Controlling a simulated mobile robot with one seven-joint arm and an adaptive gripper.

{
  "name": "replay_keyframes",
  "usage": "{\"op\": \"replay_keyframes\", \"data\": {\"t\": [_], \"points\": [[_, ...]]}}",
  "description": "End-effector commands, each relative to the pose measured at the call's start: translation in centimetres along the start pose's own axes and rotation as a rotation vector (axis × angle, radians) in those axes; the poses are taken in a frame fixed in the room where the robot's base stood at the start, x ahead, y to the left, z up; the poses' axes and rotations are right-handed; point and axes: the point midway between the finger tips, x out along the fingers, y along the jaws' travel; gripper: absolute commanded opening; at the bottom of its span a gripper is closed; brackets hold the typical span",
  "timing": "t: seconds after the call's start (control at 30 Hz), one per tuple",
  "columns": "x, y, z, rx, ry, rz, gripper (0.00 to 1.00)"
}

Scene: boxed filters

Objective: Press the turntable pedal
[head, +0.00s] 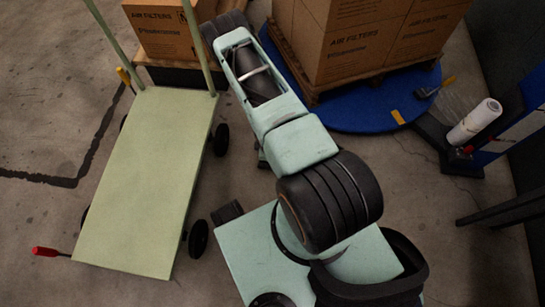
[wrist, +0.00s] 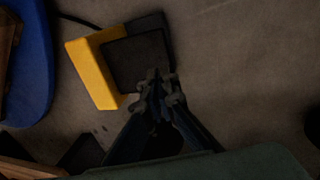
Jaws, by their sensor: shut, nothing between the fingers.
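The pedal shows in the wrist view as a yellow housing (wrist: 92,72) around a dark square plate (wrist: 138,60). A dark grey piece edges its upper right side. My gripper (wrist: 157,78) is shut and empty, and its fingertips overlap the lower right part of the dark plate. Whether they touch it or hover above it, I cannot tell. The blue round turntable (wrist: 35,75) lies left of the pedal. In the head view the turntable (head: 365,112) carries stacked filter boxes on a pallet. My arm hides my gripper there, and I cannot make out the pedal.
A green flatbed cart (head: 145,180) stands on the left, with a red-handled tool (head: 46,252) by its corner. More filter boxes (head: 160,30) are behind it. A wrap roll (head: 474,122) on a dark stand is at right. Bare floor surrounds the pedal's right side.

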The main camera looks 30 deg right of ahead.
Motion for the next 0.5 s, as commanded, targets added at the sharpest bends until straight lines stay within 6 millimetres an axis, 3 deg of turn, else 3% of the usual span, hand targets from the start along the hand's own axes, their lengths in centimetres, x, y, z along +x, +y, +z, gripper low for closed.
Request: {"op": "replay_keyframes", "data": {"t": [0.03,0.2,0.5], "points": [[-1.7,0.1,-0.1,-0.003,0.0,0.0,0.0],[-4.6,-0.2,0.0,0.0,0.0,0.001,0.0],[-6.3,-0.3,0.0,0.0,-0.001,0.001,0.0]]}}
